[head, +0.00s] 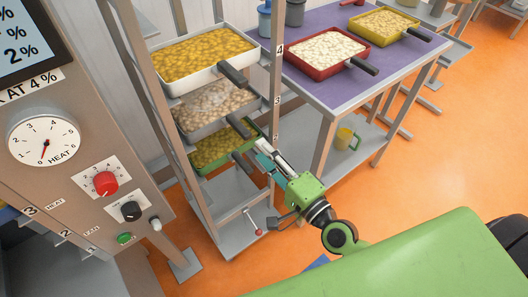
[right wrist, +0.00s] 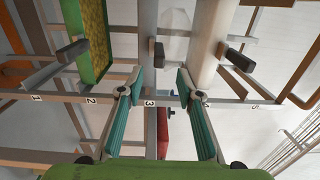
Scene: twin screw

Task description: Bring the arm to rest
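My right arm reaches in from the lower right in the head view. Its green-bodied gripper (head: 262,150) is beside the front of the tray rack, close to the handle of the lowest tray, a green one (head: 205,168). In the right wrist view the teal-padded fingers of the right gripper (right wrist: 160,82) are spread apart with nothing between them. The green tray (right wrist: 100,65) shows left of the fingers there, apart from them. My left gripper is in neither view.
The rack also holds a white tray (head: 190,84) of yellow pieces and a grey-looking tray below it. A purple-topped table (head: 400,60) carries red and yellow pans. A control panel (head: 75,185) stands at left. Orange floor is open at right.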

